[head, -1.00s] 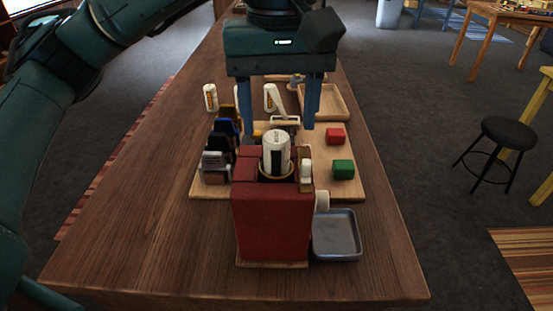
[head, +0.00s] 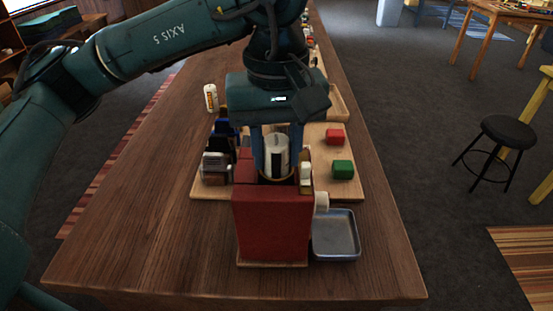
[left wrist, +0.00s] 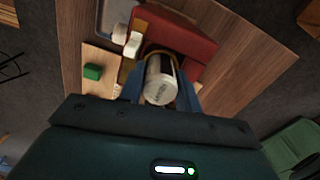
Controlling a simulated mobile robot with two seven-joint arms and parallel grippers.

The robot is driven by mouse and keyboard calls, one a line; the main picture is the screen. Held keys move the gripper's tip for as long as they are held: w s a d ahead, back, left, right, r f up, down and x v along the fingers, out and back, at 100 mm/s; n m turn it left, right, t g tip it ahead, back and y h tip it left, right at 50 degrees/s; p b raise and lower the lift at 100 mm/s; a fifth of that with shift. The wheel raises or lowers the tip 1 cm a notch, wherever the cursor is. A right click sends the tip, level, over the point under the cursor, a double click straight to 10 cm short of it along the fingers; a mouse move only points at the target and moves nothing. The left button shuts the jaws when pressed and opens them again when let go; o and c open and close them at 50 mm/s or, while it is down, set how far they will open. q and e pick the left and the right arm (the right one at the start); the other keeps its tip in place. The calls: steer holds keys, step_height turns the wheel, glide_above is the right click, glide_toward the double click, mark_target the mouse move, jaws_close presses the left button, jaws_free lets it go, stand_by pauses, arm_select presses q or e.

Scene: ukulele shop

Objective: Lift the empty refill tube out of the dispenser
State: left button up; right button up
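The refill tube (head: 277,154) is white with a dark stripe. It stands upright in the round opening on top of the red dispenser (head: 272,222), its lower part hidden inside. My left gripper (head: 277,160) points down over it, with one blue finger on each side, close against the tube and apparently shut on it. In the left wrist view the tube (left wrist: 159,86) shows end-on between the fingers, above the red dispenser (left wrist: 180,30). My right gripper is not in view.
A grey metal tray (head: 336,236) sits right of the dispenser. Behind are a wooden board (head: 316,172), a red block (head: 335,137), a green block (head: 343,169) and a rack (head: 216,165) of dark items. A white tube (head: 211,98) stands farther back. The table's left side is clear.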

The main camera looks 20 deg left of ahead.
arm_select(q)
steer(key=c, duration=0.5)
steer(key=shift+r, duration=0.1)
